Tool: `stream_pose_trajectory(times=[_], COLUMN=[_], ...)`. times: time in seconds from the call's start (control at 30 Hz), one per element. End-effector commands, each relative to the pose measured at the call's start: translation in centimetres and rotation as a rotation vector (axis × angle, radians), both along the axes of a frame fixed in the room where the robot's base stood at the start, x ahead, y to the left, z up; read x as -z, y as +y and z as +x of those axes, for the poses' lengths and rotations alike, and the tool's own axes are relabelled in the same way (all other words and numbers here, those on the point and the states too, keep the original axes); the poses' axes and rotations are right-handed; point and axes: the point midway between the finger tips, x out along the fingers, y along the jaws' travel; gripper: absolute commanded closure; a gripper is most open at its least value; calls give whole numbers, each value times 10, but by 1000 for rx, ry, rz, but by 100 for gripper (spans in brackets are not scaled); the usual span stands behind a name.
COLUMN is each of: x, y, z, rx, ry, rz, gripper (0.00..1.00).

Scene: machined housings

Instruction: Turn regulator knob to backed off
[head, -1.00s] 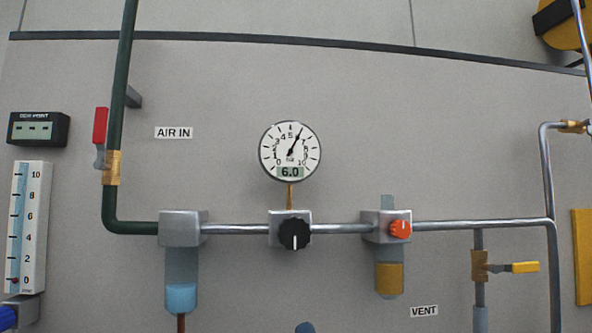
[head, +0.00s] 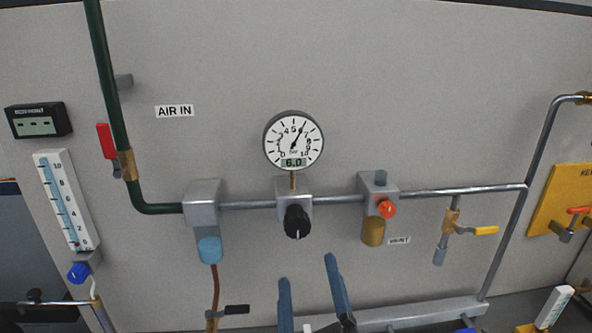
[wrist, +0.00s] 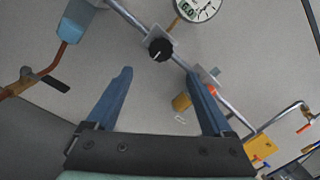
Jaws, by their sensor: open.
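The regulator knob (head: 296,222) is black with a white pointer line that points down. It sits on the front of a grey block (head: 293,186) on the pipe. Above it a round gauge (head: 293,140) shows 6.0 on its small display. My gripper (head: 307,268) has two blue fingers. It is open and empty, below the knob in the head view and apart from it. In the wrist view the knob (wrist: 160,50) is beyond the tips of my open fingers (wrist: 162,75), slightly above the gap between them.
Left of the knob is a filter with a blue bowl (head: 209,250). Right is a unit with a red knob (head: 387,209) and amber bowl (head: 373,232). A yellow-handled valve (head: 486,230) hangs farther right. A red lever (head: 106,140) is on the green pipe. The panel below the knob is clear.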

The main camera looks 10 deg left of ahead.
Motion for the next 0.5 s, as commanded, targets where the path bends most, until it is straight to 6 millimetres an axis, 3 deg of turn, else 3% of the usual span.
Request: stream_pose_trajectory(times=[0.03,0.1,0.3,0.5], x=[-19,-23,-26,-24], y=[0,1,2,3], z=[-1,-4,-8,-3], rx=[-8,-19,-32,-35], ry=[36,79,157,173], rz=[60,143,298,335], gripper=[15,15,15,15])
